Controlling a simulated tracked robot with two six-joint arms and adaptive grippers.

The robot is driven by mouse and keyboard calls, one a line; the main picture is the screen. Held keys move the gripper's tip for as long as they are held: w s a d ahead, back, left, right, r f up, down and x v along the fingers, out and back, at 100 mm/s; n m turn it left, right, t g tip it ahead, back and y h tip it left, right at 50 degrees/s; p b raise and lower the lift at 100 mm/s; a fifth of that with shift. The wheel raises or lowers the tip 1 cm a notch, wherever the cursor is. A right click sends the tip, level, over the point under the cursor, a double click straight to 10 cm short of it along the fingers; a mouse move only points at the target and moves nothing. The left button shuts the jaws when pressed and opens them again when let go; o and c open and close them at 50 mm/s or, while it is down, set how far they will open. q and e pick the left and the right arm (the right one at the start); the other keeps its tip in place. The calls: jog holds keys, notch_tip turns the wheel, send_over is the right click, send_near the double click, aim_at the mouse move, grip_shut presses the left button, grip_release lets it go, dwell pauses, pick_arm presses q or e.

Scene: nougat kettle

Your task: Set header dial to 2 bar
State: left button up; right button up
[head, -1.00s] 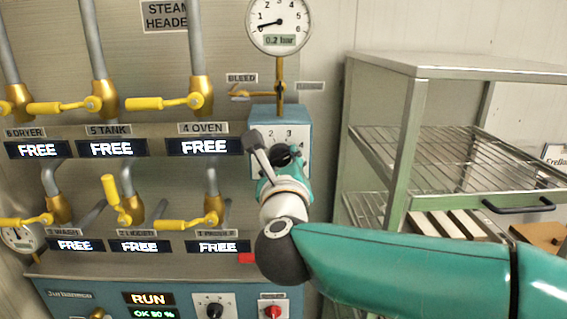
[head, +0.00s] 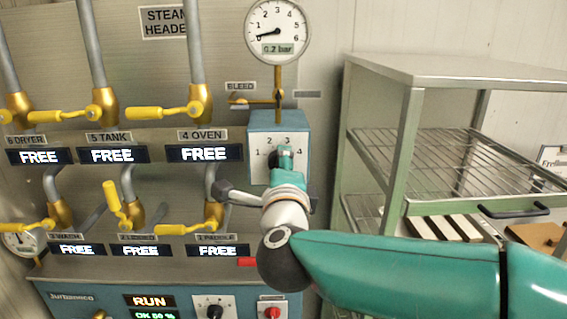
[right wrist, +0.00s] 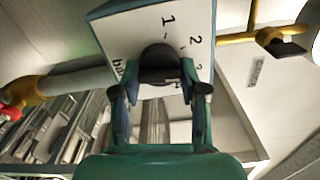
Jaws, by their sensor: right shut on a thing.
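The header dial is a black knob (head: 273,159) on the white face of a blue-grey box (head: 292,120), under the steam header. Printed numbers 1 to 4 ring the knob, partly covered by my arm. My right gripper (head: 284,157) reaches up to it from below. In the right wrist view the knob (right wrist: 160,63) sits between the two fingers of my right gripper (right wrist: 161,92), which is shut on it. The knob's pointer setting cannot be made out. My left gripper is not in view.
A round gauge (head: 277,30) above the box shows 0.2 bar. A bleed valve (head: 252,99) sits just below it. Several yellow valve handles (head: 160,112) lie to the left. A green-framed rack (head: 408,140) with wire shelves stands close on the right.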

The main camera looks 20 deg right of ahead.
jog(key=n+p, duration=0.1)
jog(key=n, duration=0.3)
jog(key=shift+a+p, duration=0.15)
jog(key=shift+p, duration=0.25)
jog(key=shift+f+n+p, duration=0.15)
jog(key=shift+n+p, duration=0.25)
jog(key=shift+n, duration=0.6)
jog(key=shift+f, duration=0.1)
jog(key=o, duration=0.8)
jog(key=shift+c, duration=0.2)
jog(key=o, duration=0.4)
jog(key=shift+c, duration=0.2)
jog(key=shift+r, duration=0.2)
